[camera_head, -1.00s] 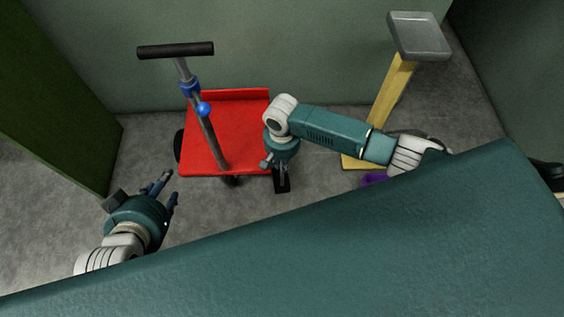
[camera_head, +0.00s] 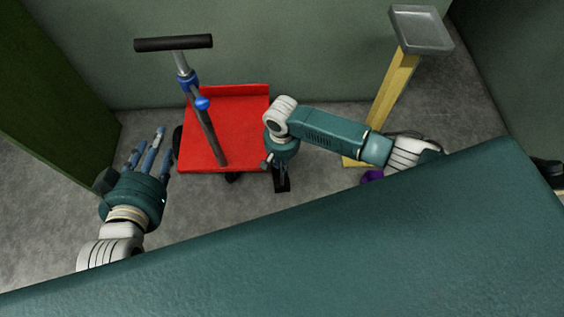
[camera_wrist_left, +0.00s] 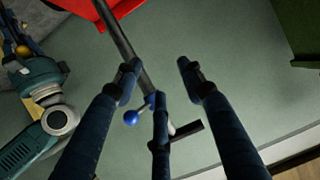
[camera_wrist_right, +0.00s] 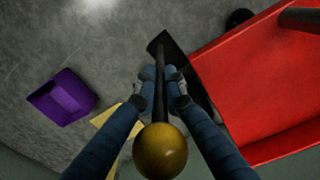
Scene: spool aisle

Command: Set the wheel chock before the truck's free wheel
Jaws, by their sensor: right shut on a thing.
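The red truck (camera_head: 225,130) stands on the floor with its black-gripped handle (camera_head: 205,130) rising from the deck. Dark wheels show at its left side (camera_head: 178,140) and front edge (camera_head: 232,177). My right gripper (camera_head: 279,163) is at the deck's front right corner. In the right wrist view its fingers (camera_wrist_right: 162,88) are shut on the rod of the black chock (camera_wrist_right: 160,45), which has a yellow ball knob (camera_wrist_right: 160,150). The chock is beside the red deck edge; I cannot tell whether it touches floor or wheel. My left gripper (camera_head: 147,145) is open and empty, left of the truck.
A yellow post (camera_head: 393,95) with a grey tray top (camera_head: 422,30) stands to the right. A purple box (camera_wrist_right: 62,97) lies on the floor near its foot. A green panel (camera_head: 50,90) bounds the left; a wall is behind the truck.

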